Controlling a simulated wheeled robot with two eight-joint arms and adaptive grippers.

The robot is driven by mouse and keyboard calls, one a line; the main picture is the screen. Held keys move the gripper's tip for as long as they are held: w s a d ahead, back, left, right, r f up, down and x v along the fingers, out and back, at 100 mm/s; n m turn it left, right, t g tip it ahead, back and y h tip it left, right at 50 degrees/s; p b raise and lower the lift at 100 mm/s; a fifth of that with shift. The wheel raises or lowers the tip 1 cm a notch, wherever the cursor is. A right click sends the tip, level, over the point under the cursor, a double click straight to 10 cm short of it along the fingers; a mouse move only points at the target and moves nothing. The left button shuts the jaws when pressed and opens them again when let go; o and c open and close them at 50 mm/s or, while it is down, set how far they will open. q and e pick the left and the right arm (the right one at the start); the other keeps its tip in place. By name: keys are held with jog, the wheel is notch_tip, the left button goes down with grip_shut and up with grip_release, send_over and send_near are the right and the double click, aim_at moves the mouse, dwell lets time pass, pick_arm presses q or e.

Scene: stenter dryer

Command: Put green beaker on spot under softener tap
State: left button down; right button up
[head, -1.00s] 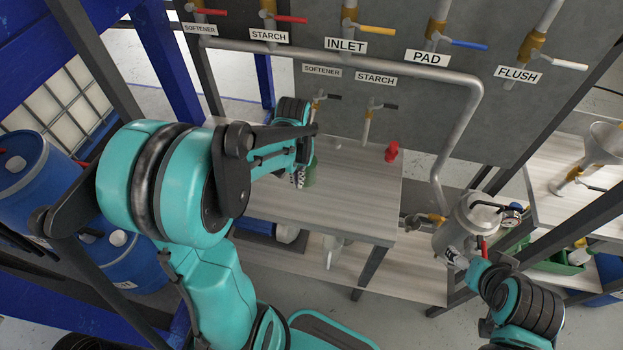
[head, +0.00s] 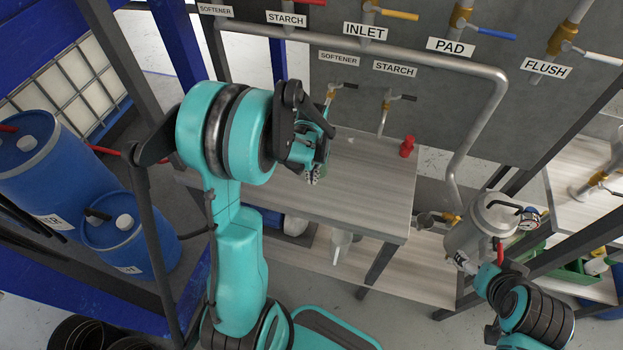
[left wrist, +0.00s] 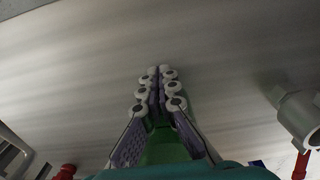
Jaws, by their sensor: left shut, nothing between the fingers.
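My left gripper (head: 313,178) is over the pale wooden bench (head: 375,190), below the lower softener tap (head: 331,96), and hides the bench spot there. In the left wrist view its fingers (left wrist: 160,75) are together and empty. A green surface, likely the green beaker (left wrist: 165,150), shows between the finger bases; most of it is hidden, and I cannot tell whether it touches the gripper. In the head view the beaker is almost wholly hidden behind the gripper. My right gripper (head: 462,262) is beside a metal pot (head: 478,236); its fingers are too small to read.
The lower starch tap (head: 385,105) hangs to the right of the softener tap. A red object (head: 407,146) stands at the bench's back right. A pipe (head: 470,130) runs down beside it. Blue drums (head: 125,240) stand at the left. The bench's front right is clear.

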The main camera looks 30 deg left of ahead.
pick_arm(q)
jog(key=shift+w+a, duration=0.25)
jog(key=shift+w, duration=0.7)
jog(key=shift+w+a, duration=0.2)
jog(key=shift+w, duration=0.75)
jog(key=shift+s, duration=0.1)
